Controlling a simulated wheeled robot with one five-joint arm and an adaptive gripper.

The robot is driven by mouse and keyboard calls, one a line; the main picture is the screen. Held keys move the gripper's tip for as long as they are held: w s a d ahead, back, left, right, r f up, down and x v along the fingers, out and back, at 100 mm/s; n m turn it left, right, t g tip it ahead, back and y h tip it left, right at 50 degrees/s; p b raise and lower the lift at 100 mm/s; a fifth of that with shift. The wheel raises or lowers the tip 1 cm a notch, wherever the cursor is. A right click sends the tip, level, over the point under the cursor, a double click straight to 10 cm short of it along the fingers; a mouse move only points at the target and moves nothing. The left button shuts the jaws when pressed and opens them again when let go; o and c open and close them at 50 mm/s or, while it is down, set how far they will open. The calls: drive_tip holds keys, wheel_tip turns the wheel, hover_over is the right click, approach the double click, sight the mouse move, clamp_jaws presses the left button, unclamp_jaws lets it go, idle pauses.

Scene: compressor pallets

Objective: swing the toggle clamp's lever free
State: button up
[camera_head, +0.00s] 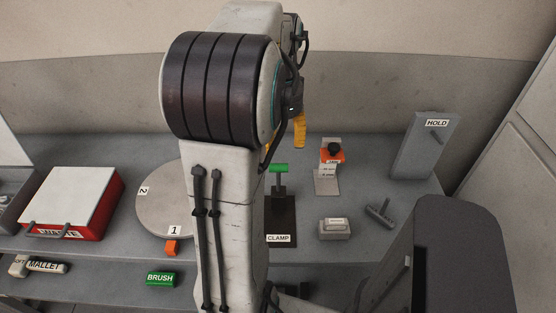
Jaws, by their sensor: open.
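The toggle clamp (280,207) stands on the grey bench just right of my arm, on a dark base with a CLAMP label at its front. Its lever (279,180) stands up from the base and carries a green grip (279,168) across its top. My arm hides part of the clamp's left side. My gripper (299,130) shows only in part behind my arm, with a yellow finger pointing down. It is open and appears above and apart from the green grip. I see nothing in it.
Right of the clamp are an orange-topped stand (329,178), a small grey block (335,229), a dark grey handle-like piece (380,214) and the HOLD panel (425,150). A numbered round plate (160,205) and a red WASTE box (95,205) are left.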

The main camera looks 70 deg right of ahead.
sight(279, 166)
drive_tip(key=a+m, duration=0.1)
drive_tip(key=m, duration=0.2)
drive_tip(key=shift+s+a+y, duration=0.15)
drive_tip(key=shift+a+y, duration=0.15)
drive_tip(key=shift+a, duration=0.1)
drive_tip(key=shift+m, duration=1)
drive_tip(key=shift+a+f+p, duration=0.15)
drive_tip(key=shift+f+p, duration=0.75)
drive_tip(key=shift+f, duration=0.9)
drive_tip(key=shift+a+f+p, duration=0.1)
drive_tip(key=shift+f+p, duration=0.75)
drive_tip(key=shift+f, duration=0.95)
clamp_jaws()
